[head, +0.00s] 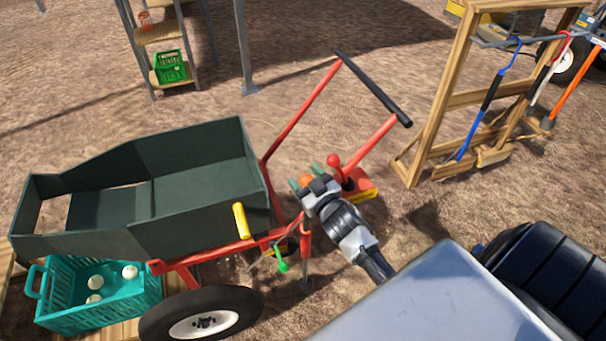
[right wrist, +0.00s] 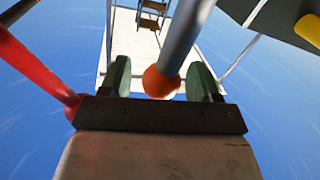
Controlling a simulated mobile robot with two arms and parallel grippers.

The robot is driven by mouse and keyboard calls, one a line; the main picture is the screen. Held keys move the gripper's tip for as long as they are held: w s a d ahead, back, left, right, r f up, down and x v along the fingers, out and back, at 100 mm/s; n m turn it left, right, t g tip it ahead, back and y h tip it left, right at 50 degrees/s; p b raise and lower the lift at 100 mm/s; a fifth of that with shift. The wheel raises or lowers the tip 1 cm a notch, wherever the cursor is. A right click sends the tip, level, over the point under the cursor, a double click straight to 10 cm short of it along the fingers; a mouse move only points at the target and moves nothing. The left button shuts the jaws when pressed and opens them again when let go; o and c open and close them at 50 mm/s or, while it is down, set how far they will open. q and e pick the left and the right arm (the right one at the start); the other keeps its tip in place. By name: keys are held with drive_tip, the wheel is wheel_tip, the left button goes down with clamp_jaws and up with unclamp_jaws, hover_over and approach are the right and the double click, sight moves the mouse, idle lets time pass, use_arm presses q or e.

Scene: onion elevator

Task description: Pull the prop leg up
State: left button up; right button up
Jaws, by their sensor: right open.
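The prop leg (head: 305,272) hangs below a red upright sleeve at the front of the cart, its lower end close to the ground. An orange ball knob (head: 305,180) shows above the sleeve, which is partly hidden by my right gripper (head: 313,174). In the right wrist view the orange knob (right wrist: 160,83) sits on the end of a grey rod (right wrist: 183,38). The green fingertips of my right gripper (right wrist: 162,78) are open on either side of it, with a gap visible on both sides. My left gripper is not in view.
A red lever with a round knob (head: 333,160) stands close beside my right gripper. The cart's green bin (head: 190,225) is at left, with a yellow handle (head: 242,221) and a green-handled part (head: 282,266). A teal crate (head: 140,297) holds several pale balls. A wooden tool rack (head: 440,110) stands right.

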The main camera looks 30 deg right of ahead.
drive_tip(key=s, duration=0.9)
drive_tip(key=shift+s+a, duration=0.15)
drive_tip(key=shift+s, duration=0.15)
drive_tip(key=s+a+f+g, duration=0.1)
drive_tip(key=s+f+g, duration=0.2)
drive_tip(key=f, duration=0.5)
drive_tip(key=s+a+f+g+p, duration=0.1)
drive_tip(key=s+a+f+g, duration=0.15)
drive_tip(key=f, duration=0.65)
drive_tip(key=s+f+g, duration=0.2)
drive_tip(key=s+f, duration=0.2)
drive_tip(key=f, duration=0.4)
drive_tip(key=s+a+f+g, duration=0.1)
drive_tip(key=s+f+g, duration=0.2)
drive_tip(key=s+f, duration=0.2)
drive_tip(key=s+a+f+g, duration=0.2)
drive_tip(key=s+f, duration=0.3)
drive_tip(key=s, duration=0.7)
drive_tip(key=s+a+f+g+p, duration=0.1)
drive_tip(key=s+f+g, duration=0.3)
drive_tip(key=s, duration=0.4)
drive_tip(key=shift+s+a+f+n+y, duration=0.3)
drive_tip(key=shift+a+f, duration=0.15)
drive_tip(key=shift+f, duration=0.45)
